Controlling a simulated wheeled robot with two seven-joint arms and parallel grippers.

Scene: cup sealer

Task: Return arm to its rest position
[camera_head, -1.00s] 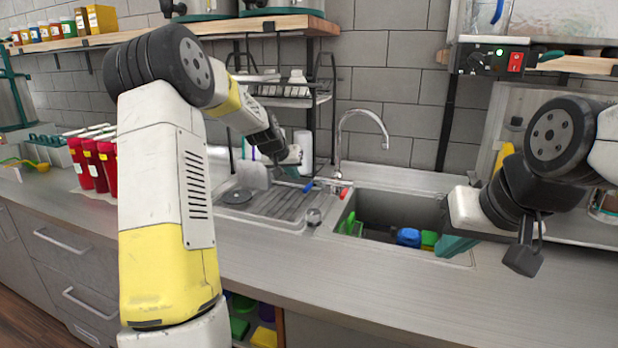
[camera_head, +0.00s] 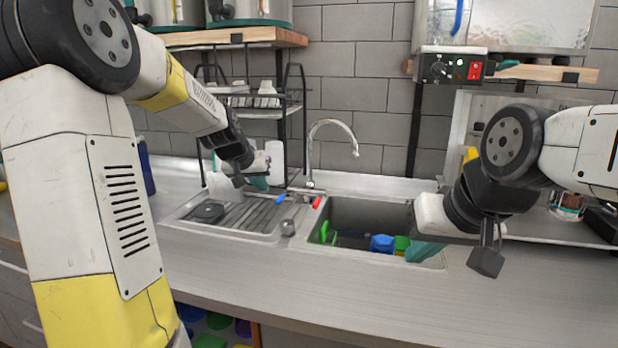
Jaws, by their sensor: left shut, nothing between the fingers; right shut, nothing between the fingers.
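My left arm fills the left side of the head view, white and yellow with black joints. Its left gripper (camera_head: 258,182) hangs over the drainboard (camera_head: 235,220) beside the sink. Its teal fingertips are small and partly hidden by the wrist; it is shut and holds nothing. My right arm comes in from the right. Its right gripper (camera_head: 426,252) points down at the right edge of the sink (camera_head: 375,212), with teal fingers shut and empty.
A faucet (camera_head: 330,125) stands behind the sink, which holds blue (camera_head: 381,243) and green items. A dish rack (camera_head: 262,100) is behind my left gripper. A control box with a red switch (camera_head: 474,70) hangs at upper right. The front counter (camera_head: 300,285) is clear.

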